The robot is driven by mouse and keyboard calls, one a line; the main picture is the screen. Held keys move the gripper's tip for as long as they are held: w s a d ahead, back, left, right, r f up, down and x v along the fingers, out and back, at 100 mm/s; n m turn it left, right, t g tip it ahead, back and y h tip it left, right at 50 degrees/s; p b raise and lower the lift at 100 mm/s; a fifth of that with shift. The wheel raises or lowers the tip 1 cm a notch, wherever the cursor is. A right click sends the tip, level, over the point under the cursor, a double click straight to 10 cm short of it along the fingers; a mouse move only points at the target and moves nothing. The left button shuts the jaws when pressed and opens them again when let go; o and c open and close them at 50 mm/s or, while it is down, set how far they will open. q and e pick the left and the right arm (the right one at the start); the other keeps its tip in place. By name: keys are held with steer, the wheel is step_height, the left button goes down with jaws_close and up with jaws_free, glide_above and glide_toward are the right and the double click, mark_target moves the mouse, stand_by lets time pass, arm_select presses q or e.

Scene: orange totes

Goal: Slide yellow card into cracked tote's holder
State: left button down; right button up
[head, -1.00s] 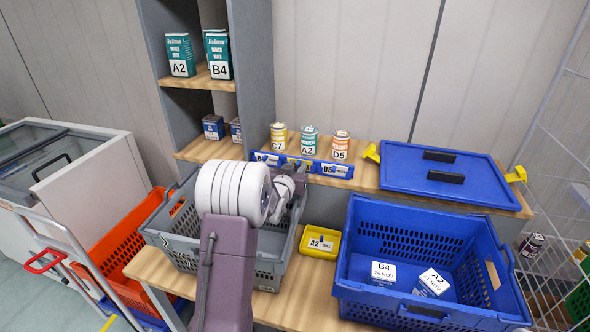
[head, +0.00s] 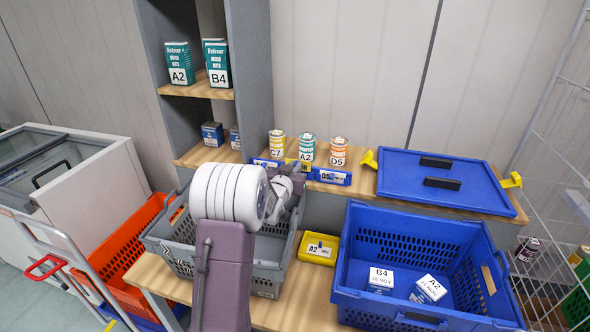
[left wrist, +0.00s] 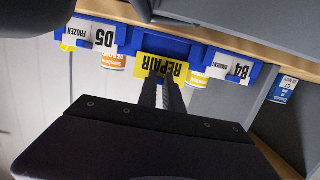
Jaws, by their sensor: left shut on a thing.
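The yellow card (left wrist: 160,68), reading REPAIR, appears upside down in the left wrist view, at the blue rail (left wrist: 203,50) on the shelf edge. My left gripper (left wrist: 167,88) is shut on it; whether the card still sits in the rail I cannot tell. In the head view my left gripper (head: 292,186) reaches over the grey tote (head: 270,272) to the rail (head: 331,177), its tips partly hidden by my arm. The grey tote has a small pale label low on its front. My right gripper is out of view.
Several cans stand above the rail. A small yellow bin (head: 319,247) and a blue tote (head: 450,240) stand right of the grey tote. An orange tote (head: 118,262) is at left.

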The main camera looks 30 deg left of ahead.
arm_select(q)
steer(key=r+p, duration=0.1)
steer(key=r, duration=0.2)
steer(key=shift+s+r+p, duration=0.1)
steer(key=shift+s+p, duration=0.1)
steer(key=shift+p, duration=0.2)
steer(key=shift+d, duration=0.1)
